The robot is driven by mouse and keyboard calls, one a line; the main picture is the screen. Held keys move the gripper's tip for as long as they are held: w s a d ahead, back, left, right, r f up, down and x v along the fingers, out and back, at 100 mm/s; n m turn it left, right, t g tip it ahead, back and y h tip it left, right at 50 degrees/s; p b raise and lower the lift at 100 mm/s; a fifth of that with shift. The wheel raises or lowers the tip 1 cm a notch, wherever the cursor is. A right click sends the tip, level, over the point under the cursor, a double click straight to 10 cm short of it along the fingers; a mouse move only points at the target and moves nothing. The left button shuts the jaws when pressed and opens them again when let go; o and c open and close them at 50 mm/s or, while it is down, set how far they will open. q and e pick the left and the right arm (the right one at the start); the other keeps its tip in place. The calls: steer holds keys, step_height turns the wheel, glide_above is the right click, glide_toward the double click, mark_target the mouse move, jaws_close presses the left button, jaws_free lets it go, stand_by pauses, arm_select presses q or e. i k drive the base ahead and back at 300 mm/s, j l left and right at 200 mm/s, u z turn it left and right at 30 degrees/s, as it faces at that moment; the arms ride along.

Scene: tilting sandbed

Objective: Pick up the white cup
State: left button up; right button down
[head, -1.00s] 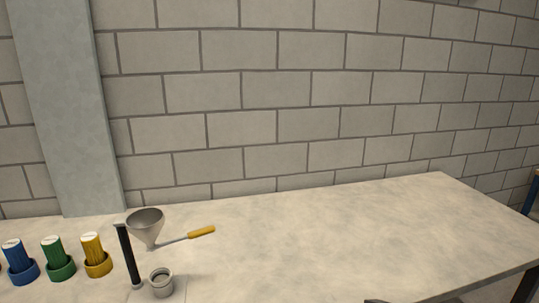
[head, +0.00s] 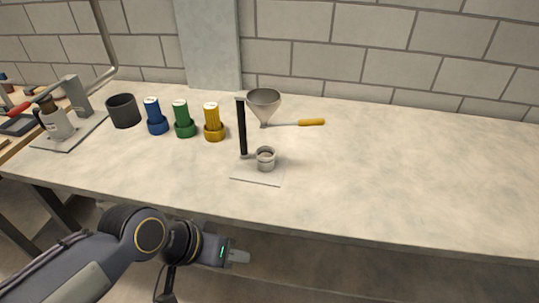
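A small pale grey cup (head: 265,163) stands on a thin light plate below a funnel; nothing else that looks like a white cup shows, and I cannot tell whether this is it. My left gripper (head: 240,256) is in front of the table's front edge, low in the view and well apart from the cup. Its fingers show nearly side-on, so I cannot tell whether they are open. I see nothing held in it. My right gripper is out of view.
The grey funnel (head: 264,102) stands by a black post (head: 242,128). A yellow-handled tool (head: 311,122) lies behind the cup. Blue (head: 154,117), green (head: 182,120) and yellow (head: 212,123) cylinders and a dark pot (head: 123,111) stand left. The table's (head: 420,165) right side is clear.

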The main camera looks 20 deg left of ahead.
mark_target(265, 155)
steer(key=i, duration=0.1)
steer(key=i+u, duration=0.1)
steer(key=u, duration=0.25)
steer(key=i+u, duration=0.15)
steer(key=u, duration=0.25)
steer(key=i+u, duration=0.1)
steer(key=u, duration=1.25)
